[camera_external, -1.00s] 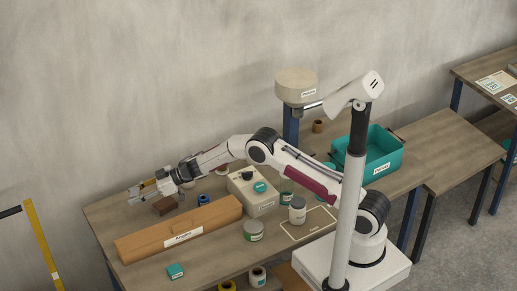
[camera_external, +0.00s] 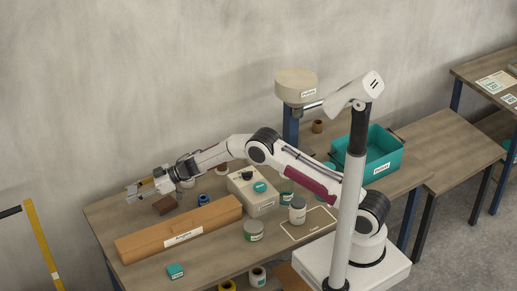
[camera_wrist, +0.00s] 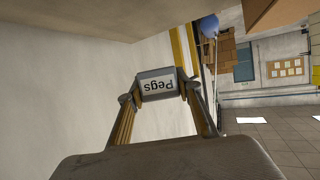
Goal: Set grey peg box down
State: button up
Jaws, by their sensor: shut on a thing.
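The grey peg box (camera_wrist: 157,82) is a small box with a white "Pegs" label, upside down in the wrist view. My gripper (camera_wrist: 160,91) is shut on it, one fingertip on each side. In the external view my gripper (camera_external: 134,191) is at the left end of the workbench (camera_external: 208,262), reaching out level above it. The box is too small there to make out clearly between the fingers. In the wrist view the wall and floor show behind the box, and no bench surface shows under it.
A brown block (camera_external: 165,205) lies just right of my gripper. A long orange-brown box (camera_external: 150,241) lies along the front left. A beige box with a knob (camera_external: 262,199), a blue spool (camera_external: 204,200) and several jars stand further right. A teal bin (camera_external: 386,148) is at the back.

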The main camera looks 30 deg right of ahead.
send_over(139, 219)
jog(key=shift+w+f, duration=0.2)
jog(key=shift+f, duration=2.8)
jog(key=shift+f, duration=0.1)
jog(key=shift+f, duration=1.8)
jog(key=shift+f, duration=0.55)
